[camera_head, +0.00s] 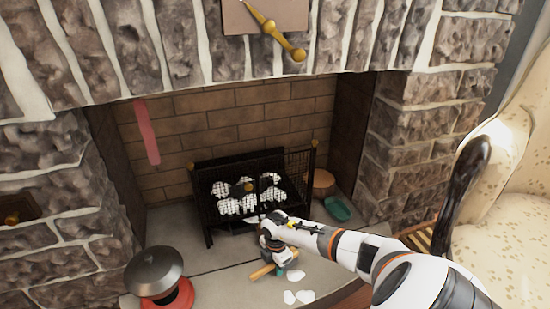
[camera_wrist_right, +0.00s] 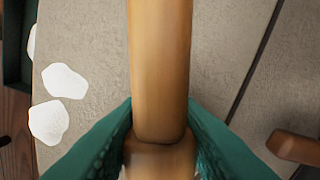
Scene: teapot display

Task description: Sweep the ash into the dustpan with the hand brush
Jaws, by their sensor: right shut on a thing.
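My right gripper (camera_head: 277,270) is shut on a wooden handle (camera_head: 260,273), which looks like the hand brush's, low over the hearth. In the right wrist view the handle (camera_wrist_right: 160,70) runs upward between the teal finger pads (camera_wrist_right: 160,140); no bristles can be made out. White ash patches (camera_head: 290,297) lie on the hearth beside the gripper, near the front edge. They also show left of the handle in the wrist view (camera_wrist_right: 64,81). A dark green edged thing (camera_wrist_right: 14,50) at the wrist view's left edge may be the dustpan. My left gripper is out of view.
A black grate (camera_head: 208,215) with whitish lumps stands behind the gripper. A dark lidded pot (camera_head: 154,272) sits on a red base (camera_head: 178,298) at left. A green object (camera_head: 338,209) and a log (camera_head: 320,184) lie right of the grate. A patterned armchair (camera_head: 500,220) stands at right.

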